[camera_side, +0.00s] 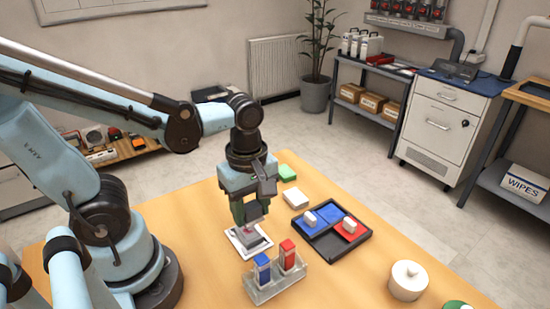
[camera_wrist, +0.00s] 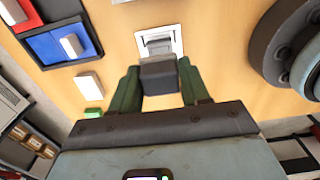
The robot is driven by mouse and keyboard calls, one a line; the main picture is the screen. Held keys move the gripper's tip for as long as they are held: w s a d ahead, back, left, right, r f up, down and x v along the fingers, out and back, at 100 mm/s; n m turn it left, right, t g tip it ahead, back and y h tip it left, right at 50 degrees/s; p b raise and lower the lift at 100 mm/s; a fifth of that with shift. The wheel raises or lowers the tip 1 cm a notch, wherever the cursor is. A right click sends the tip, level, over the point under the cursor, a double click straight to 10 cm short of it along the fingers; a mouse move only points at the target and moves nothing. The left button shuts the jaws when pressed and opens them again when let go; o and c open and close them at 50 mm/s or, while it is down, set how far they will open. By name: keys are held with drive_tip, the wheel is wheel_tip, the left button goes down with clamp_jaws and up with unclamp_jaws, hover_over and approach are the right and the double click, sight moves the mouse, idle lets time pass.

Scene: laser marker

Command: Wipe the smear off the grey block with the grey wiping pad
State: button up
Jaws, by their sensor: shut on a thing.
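My gripper (camera_side: 248,213) is over the front middle of the table, pointing down. In the wrist view, its two green fingers (camera_wrist: 158,70) are shut on the dark grey wiping pad (camera_wrist: 159,80). The lighter grey block (camera_wrist: 159,46) sits on a white square plate (camera_wrist: 141,38) just beyond the pad in that view. In the side view, the block (camera_side: 251,234) shows a pinkish tint, on the white plate (camera_side: 238,246) directly below my fingers. I cannot tell whether the pad touches the block. The smear's outline is too small to make out.
A clear holder (camera_side: 268,293) with a blue and a red bottle stands close in front of the plate. A dark tray (camera_side: 331,254) with blue and red sections lies to the right. White (camera_side: 295,199) and green (camera_side: 287,172) blocks lie behind.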

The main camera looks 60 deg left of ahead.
sight(251, 219)
wheel_tip(251, 219, down, 5)
drive_tip(key=shift+f, duration=0.2)
drive_tip(key=shift+a+f, duration=0.2)
drive_tip(key=shift+a, duration=1.3)
drive_tip(key=shift+c, duration=0.4)
drive_tip(key=shift+a, duration=1.15)
drive_tip(key=shift+d, duration=2.75)
wheel_tip(251, 219, up, 3)
drive_tip(key=shift+a+f, duration=0.1)
drive_tip(key=shift+r, duration=2.8)
